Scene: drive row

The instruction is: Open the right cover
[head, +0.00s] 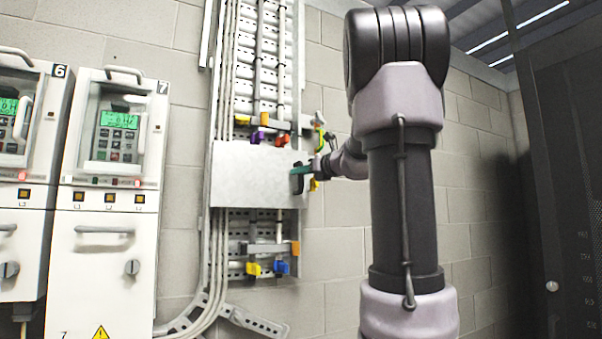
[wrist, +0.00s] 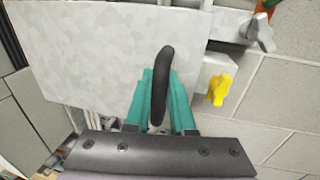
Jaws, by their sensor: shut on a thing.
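A flat pale grey metal cover (head: 245,178) is on the rack on the wall and lies across its middle. It fills the upper left of the wrist view (wrist: 100,55). A black curved handle (wrist: 163,75) stands at its right side. My gripper (head: 303,171) has teal fingers on either side of this handle and is shut on it.
Yellow (head: 253,268) and blue (head: 281,267) valve-like handles sit below the cover, with orange and purple ones above. A yellow handle (wrist: 221,89) is close right of my gripper. Drive cabinet 7 (head: 113,200) stands left. A dark cabinet (head: 570,170) stands right.

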